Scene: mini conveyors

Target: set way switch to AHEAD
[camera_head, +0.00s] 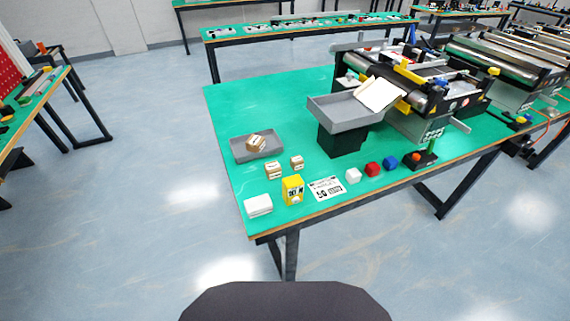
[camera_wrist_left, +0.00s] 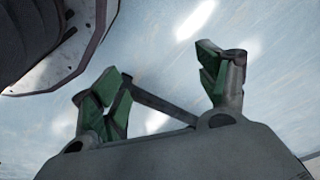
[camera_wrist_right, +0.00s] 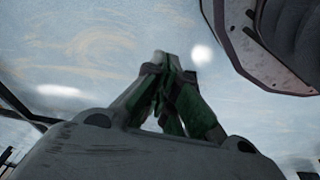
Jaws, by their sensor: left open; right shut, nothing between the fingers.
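I cannot pick out the way switch or read an AHEAD mark at this size. In the head view, the mini conveyor (camera_head: 428,95) stands at the back right of the green table (camera_head: 250,100), with yellow parts (camera_head: 408,73) on it. A small black unit with an orange knob (camera_head: 416,157) sits at the table's front right edge. A yellow box (camera_head: 292,191) with dark lettering stands near the front edge. My left gripper (camera_wrist_left: 165,85) is open and empty above the floor. My right gripper (camera_wrist_right: 167,65) is shut and empty, also above the floor. Neither shows in the head view.
A grey tray (camera_head: 240,152) holds a carton, with two small cartons (camera_head: 273,170) nearby. A raised grey tray (camera_head: 345,124) adjoins the conveyor. A printed card (camera_head: 326,189), white, red and blue cubes (camera_head: 373,169) and a white block (camera_head: 258,205) line the front. The table's back left is clear.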

